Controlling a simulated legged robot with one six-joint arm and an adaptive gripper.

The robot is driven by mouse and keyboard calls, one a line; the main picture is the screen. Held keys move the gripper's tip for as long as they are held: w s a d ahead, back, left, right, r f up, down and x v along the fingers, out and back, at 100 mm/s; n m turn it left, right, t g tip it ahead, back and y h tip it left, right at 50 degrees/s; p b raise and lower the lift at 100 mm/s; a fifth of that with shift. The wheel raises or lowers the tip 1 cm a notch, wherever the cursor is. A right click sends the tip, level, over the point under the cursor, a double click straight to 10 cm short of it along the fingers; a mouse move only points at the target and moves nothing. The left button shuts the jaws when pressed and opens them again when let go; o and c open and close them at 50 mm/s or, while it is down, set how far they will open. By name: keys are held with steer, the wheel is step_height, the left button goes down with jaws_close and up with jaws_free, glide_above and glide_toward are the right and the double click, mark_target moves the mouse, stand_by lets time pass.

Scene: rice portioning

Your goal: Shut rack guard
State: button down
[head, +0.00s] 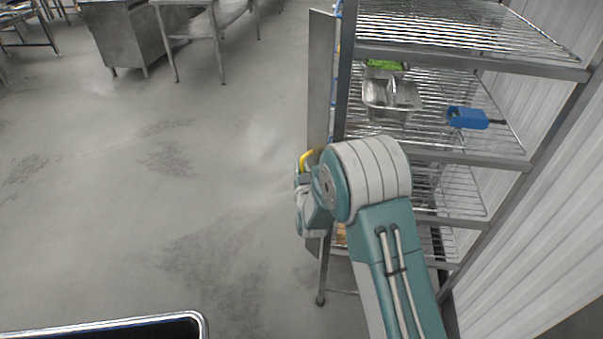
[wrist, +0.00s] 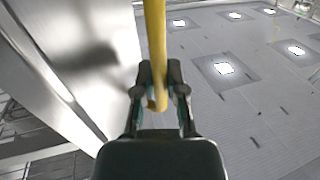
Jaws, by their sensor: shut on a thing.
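The rack guard (head: 320,75) is a tall grey metal panel at the left side of the wire-shelf rack (head: 455,152), seen nearly edge-on in the head view. The shelves are uncovered on the side facing me. The guard's yellow handle (head: 306,157) shows just above my gripper, which is mostly hidden by my arm there. In the wrist view, the yellow handle (wrist: 155,45) runs down between the fingers of my gripper (wrist: 160,78), which is shut on it. The bright metal panel (wrist: 80,50) fills the left of that view.
A metal tray (head: 390,97) with something green, and a blue object (head: 467,118), sit on a shelf. A corrugated wall (head: 545,215) stands right of the rack. The floor (head: 150,190) to the left is clear, with steel tables (head: 205,30) farther back.

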steer(key=m+h, duration=0.1)
steer(key=w+m+h, duration=0.1)
steer(key=h, duration=0.2)
steer(key=shift+w+m, duration=0.35)
steer(key=shift+m, duration=0.05)
steer(key=shift+w+d+r+m+g+h, duration=0.1)
steer(key=shift+w+d+m+g+h, duration=0.45)
steer(key=shift+m+h, duration=1)
steer(key=shift+w+d+f+m+g+h, duration=0.1)
steer(key=shift+w+d+m+g+h, duration=0.5)
steer(key=shift+h, duration=1.6)
steer(key=shift+w+d+r+m+g+h, duration=0.1)
steer(key=shift+w+d+m+g+h, duration=0.35)
steer(key=shift+m+h, duration=1.25)
steer(key=shift+w+a, duration=0.1)
steer(key=shift+a, duration=0.05)
steer(key=c, duration=0.7)
jaws_free()
glide_toward(309, 160)
steer(key=shift+w+a, duration=0.1)
steer(key=shift+a, duration=0.2)
